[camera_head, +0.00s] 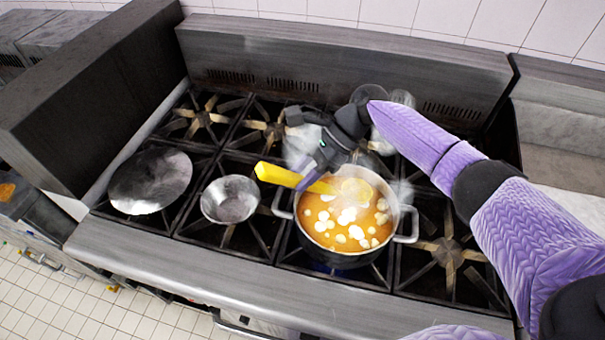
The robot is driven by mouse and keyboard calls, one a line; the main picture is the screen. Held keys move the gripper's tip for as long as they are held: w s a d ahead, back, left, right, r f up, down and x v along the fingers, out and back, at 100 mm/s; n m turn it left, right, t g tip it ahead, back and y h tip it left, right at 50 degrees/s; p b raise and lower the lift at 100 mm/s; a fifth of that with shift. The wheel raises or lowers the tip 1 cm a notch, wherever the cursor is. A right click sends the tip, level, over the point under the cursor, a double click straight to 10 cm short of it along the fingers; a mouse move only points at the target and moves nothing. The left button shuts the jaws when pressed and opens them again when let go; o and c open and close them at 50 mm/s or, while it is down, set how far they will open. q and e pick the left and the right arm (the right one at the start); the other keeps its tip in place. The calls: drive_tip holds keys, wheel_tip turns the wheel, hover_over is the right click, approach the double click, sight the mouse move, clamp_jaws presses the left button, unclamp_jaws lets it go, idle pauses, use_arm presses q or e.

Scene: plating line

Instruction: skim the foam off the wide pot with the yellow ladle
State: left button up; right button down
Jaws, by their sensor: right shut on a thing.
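The wide pot (342,250) stands on the stove and holds orange liquid with several pale foam patches (349,214) on it. The yellow ladle (276,175) has its handle pointing left over the pot's far-left rim. Its yellowish bowl (357,191) is over the far part of the liquid; I cannot tell whether it touches the surface. My right gripper (312,176) is shut on the ladle's handle, above the pot's far-left side. My right arm comes in from the right. My left gripper is not in view.
A small metal bowl (230,200) stands left of the pot, and a round metal pan (150,180) is farther left. Shiny vessels, partly hidden by my arm, stand behind the pot. A dark wall (85,85) bounds the stove at left. The front ledge (250,290) is clear.

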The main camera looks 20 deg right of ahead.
drive_tip(key=shift+f+b, duration=0.5)
drive_tip(key=shift+f, duration=0.65)
use_arm(q)
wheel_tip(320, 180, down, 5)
drive_tip(key=b, duration=0.3)
use_arm(e)
wheel_tip(320, 180, down, 6)
drive_tip(key=shift+r, duration=0.25)
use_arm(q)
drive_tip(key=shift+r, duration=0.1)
